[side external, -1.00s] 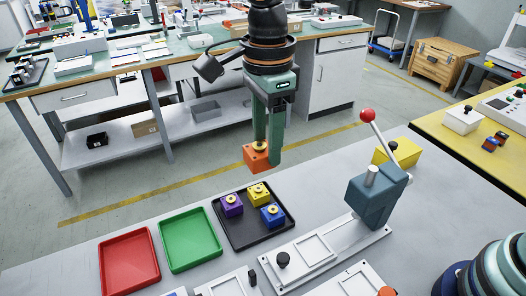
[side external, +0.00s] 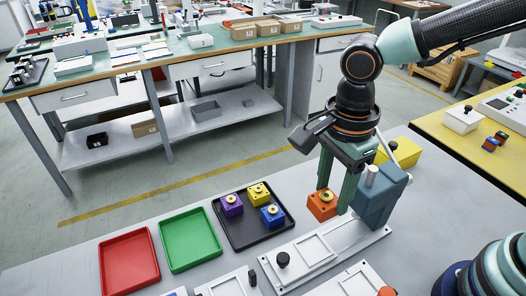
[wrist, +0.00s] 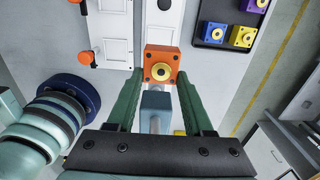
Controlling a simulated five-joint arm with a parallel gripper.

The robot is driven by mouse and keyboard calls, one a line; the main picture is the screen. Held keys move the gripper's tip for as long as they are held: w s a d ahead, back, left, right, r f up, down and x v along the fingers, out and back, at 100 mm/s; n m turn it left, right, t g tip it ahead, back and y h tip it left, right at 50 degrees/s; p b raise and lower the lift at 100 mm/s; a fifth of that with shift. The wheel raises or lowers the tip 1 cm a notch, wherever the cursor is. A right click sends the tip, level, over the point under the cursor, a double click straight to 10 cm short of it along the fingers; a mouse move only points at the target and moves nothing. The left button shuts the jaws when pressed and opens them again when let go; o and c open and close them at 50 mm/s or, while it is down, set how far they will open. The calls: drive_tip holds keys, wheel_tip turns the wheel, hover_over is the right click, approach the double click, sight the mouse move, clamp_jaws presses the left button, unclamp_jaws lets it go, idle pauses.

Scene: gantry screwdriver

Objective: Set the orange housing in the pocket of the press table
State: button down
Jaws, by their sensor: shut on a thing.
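The orange housing (side external: 322,206), a block with a yellow ring on its top, is held between the fingers of my gripper (side external: 334,202). In the wrist view the housing (wrist: 160,66) sits between the two green fingertips (wrist: 160,74), ring side facing the camera. The press table (side external: 361,241) is a silver plate with a rectangular pocket (side external: 312,249) and a teal press body (side external: 383,196) at its right end. The housing appears close to the press body, to the right of and behind the pocket; its height above the plate is hard to tell.
A black tray (side external: 244,239) holds purple, yellow and blue housings. Green (side external: 190,240) and red (side external: 129,262) trays lie to its left. A black knob (side external: 283,259) stands at the plate's left end. A yellow block (side external: 405,150) is behind the press.

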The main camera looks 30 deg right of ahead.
wheel_tip(320, 180, down, 12)
drive_tip(key=shift+f, duration=0.1)
idle(0.4)
drive_tip(key=shift+f, duration=0.25)
drive_tip(key=shift+c, duration=1.4)
unclamp_jaws()
